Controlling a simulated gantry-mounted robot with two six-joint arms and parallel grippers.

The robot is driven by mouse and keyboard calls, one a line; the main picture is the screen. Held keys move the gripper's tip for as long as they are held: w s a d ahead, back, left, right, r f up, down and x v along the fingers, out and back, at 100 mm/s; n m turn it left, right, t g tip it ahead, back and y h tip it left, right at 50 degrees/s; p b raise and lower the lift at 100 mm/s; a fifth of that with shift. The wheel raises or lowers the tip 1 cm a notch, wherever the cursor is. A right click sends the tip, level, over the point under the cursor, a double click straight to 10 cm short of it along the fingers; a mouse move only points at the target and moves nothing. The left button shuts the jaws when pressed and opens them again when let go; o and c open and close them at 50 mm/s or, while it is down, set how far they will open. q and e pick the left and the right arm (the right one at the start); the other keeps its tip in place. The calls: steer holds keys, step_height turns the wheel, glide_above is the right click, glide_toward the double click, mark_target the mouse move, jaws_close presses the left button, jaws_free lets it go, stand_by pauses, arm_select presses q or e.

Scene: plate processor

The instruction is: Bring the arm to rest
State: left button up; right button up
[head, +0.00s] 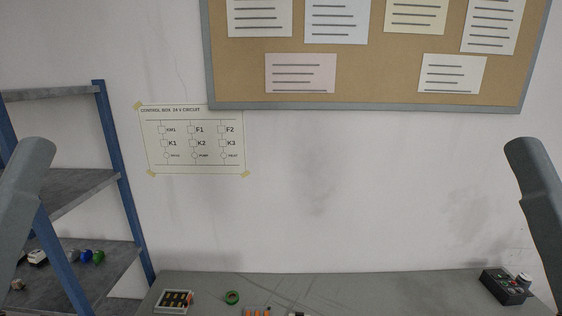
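My two grey arms show at the left and right edges of the head view. The left arm's link (27,185) slants up in front of the shelf. The right arm's link (535,180) slants up in front of the wall. Neither gripper shows in this view, so I cannot see their fingers or whether they hold anything.
A blue-framed shelf (112,165) stands left. A corkboard (380,93) and circuit sheet (195,139) hang on the wall.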

arm_select(q)
step_height(320, 180, up, 15)
steer(key=p, duration=1.1)
steer(key=shift+r, duration=0.15)
arm_select(e)
step_height(320, 180, up, 15)
steer(key=shift+r, duration=0.15)
arm_select(q)
step_height(320, 180, down, 26)
steer(key=b, duration=2.5)
steer(key=shift+b, duration=0.4)
arm_select(e)
step_height(320, 180, down, 26)
